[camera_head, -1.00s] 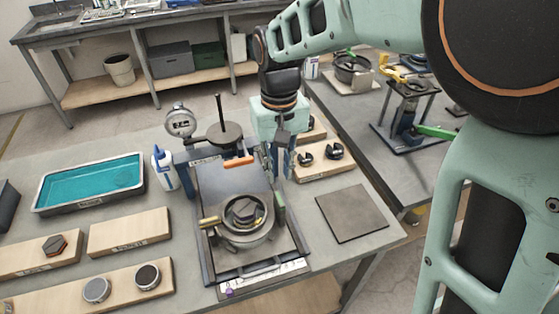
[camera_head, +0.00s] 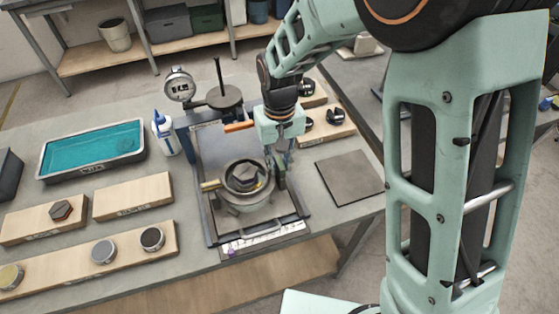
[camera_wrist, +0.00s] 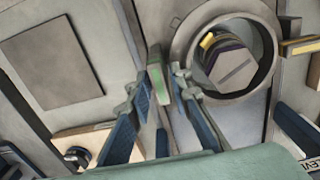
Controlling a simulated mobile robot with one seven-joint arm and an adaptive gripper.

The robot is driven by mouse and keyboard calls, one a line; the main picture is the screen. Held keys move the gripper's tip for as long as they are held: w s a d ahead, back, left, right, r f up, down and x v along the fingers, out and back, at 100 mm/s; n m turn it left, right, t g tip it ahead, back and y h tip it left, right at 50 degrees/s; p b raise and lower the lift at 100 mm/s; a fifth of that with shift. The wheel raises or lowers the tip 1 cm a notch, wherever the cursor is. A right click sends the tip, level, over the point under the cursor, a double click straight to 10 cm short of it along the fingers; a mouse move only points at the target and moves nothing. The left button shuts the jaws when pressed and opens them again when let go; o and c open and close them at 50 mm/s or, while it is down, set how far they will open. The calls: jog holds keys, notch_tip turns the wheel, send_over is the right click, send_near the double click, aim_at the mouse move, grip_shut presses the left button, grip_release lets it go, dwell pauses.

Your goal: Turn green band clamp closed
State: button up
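The round clamp fixture (camera_head: 243,190), a grey ring around a hexagonal part, sits on a framed plate on the bench; the ring also shows in the wrist view (camera_wrist: 262,92). The green band clamp handle (camera_wrist: 163,112) stands beside the ring, on its right in the head view. My gripper (camera_wrist: 166,76) is pointed down over this handle, with one blue-padded finger on each side of it. The fingers are apart, and slim gaps seem to show beside the handle. Whether a fingertip touches it I cannot tell. In the head view my gripper (camera_head: 278,165) partly hides the handle.
A yellow handle (camera_head: 210,185) is on the ring's left, an orange handle (camera_head: 238,127) behind it. A dial gauge (camera_head: 180,86), a glue bottle (camera_head: 163,130) and a teal tray (camera_head: 92,148) stand to the left. A flat grey square plate (camera_head: 349,178) lies right.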

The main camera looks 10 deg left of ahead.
grip_shut()
jog(key=m+b, duration=0.1)
jog(key=m, duration=0.2)
jog(key=shift+a+m, duration=0.1)
jog(key=shift+m, duration=0.3)
jog(key=m, duration=0.4)
jog(key=shift+b, duration=0.4)
jog(key=m, duration=1)
jog(key=shift+w+a+p, duration=0.1)
jog(key=shift+p, duration=0.3)
jog(key=shift+m, duration=0.3)
